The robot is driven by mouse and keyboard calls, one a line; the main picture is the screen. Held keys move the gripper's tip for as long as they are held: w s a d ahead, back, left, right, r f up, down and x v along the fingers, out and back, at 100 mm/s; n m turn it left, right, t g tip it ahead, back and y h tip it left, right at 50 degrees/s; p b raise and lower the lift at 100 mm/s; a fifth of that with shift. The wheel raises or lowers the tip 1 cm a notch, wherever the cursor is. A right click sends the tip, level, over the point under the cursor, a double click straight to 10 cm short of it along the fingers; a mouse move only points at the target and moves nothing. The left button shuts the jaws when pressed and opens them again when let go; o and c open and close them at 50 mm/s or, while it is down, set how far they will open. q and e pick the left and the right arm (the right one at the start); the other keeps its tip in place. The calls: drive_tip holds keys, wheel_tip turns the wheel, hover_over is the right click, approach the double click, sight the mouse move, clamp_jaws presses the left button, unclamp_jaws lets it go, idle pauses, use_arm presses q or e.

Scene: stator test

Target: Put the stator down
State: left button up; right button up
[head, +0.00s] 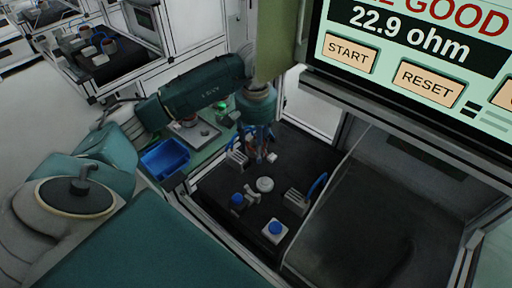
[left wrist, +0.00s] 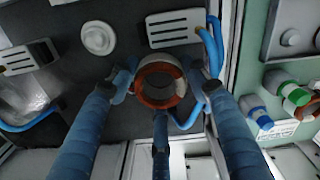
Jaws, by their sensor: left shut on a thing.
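The stator (left wrist: 158,68) is a short ring with a copper-orange inside and a pale outer collar. In the left wrist view it sits between the three blue fingers of my left gripper (left wrist: 160,92), which is shut on it. In the head view my left gripper (head: 263,142) points down over the far part of the dark test bench (head: 216,192). The stator is mostly hidden there by the fingers. I cannot tell whether its underside touches the bench. My right gripper is not in view.
A slotted grey block (left wrist: 176,28) with blue cables stands close to the stator, and a round white knob (left wrist: 97,38) is nearby. A blue button (head: 275,228) is at the bench front. A blue bin (head: 165,159) stands left. A screen (head: 412,50) reads 22.9 ohm.

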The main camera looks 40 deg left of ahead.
use_arm(q)
drive_tip(key=shift+f, duration=1.5)
drive_tip(key=shift+f, duration=0.15)
drive_tip(key=o, duration=1.6)
